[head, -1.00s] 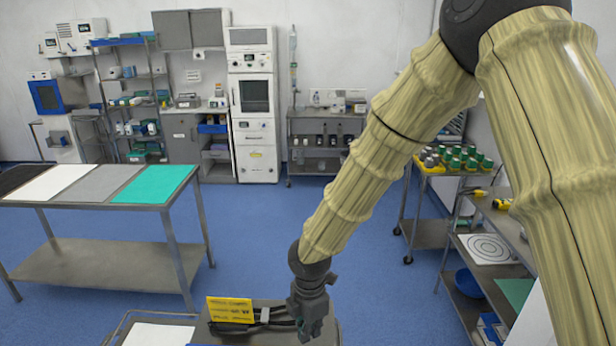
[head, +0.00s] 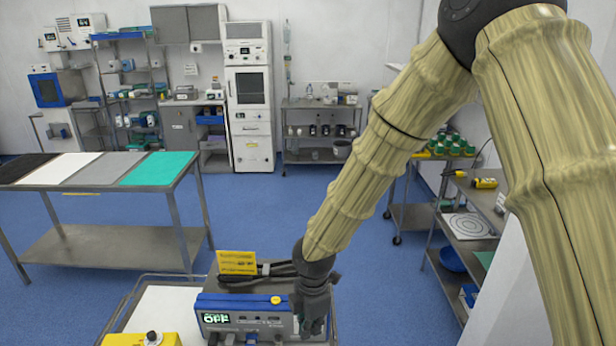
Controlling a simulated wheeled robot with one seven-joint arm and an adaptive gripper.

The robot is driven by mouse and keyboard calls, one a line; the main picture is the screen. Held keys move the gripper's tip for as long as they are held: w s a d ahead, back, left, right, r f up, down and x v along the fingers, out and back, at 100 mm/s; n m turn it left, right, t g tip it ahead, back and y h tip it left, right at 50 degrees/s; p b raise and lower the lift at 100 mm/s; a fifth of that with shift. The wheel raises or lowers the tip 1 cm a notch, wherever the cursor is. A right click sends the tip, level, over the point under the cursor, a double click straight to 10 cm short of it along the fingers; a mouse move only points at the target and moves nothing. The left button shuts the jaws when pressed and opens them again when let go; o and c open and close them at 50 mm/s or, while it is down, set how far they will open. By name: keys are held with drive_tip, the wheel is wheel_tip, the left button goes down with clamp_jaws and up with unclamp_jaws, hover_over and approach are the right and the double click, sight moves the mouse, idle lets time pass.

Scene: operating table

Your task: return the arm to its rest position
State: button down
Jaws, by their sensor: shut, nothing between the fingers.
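My arm comes in from the upper right, in a yellowish ribbed cover, and bends down toward the bottom middle of the head view. My gripper (head: 313,326) points down at its end and is shut with nothing in it. It is in front of the right part of a grey and blue device (head: 255,318) whose display reads OFF. I cannot tell whether the gripper touches the device.
A steel table (head: 100,185) stands left. A shelf cart (head: 465,225) stands right. Blue floor (head: 300,215) lies clear between.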

drive_tip(key=s+d+f+m, duration=0.2)
drive_tip(key=s+f+m, duration=0.2)
drive_tip(key=f, duration=0.1)
drive_tip(key=s+d+f+m+y, duration=0.1)
drive_tip(key=s+d+f+m, duration=0.1)
drive_tip(key=f, duration=0.4)
drive_tip(key=s+d+f+m+g+y, duration=0.1)
drive_tip(key=s+d+f+m, duration=0.1)
drive_tip(key=s+f+m, duration=0.3)
drive_tip(key=shift+s+d+f+m, duration=0.3)
drive_tip(key=shift+s+d+f, duration=0.1)
drive_tip(key=shift+s+f, duration=0.25)
drive_tip(key=s+d+f+m+t+h, duration=0.1)
drive_tip(key=s+d+f+m, duration=0.45)
drive_tip(key=s+d, duration=0.25)
drive_tip(key=s+d+f+m+h, duration=0.1)
drive_tip(key=s+d+f+m, duration=0.3)
drive_tip(key=s+d+m, duration=0.35)
wheel_tip(320, 180, down, 7)
drive_tip(key=n+b, duration=0.1)
drive_tip(key=b, duration=0.7)
drive_tip(key=shift+a+f, duration=0.1)
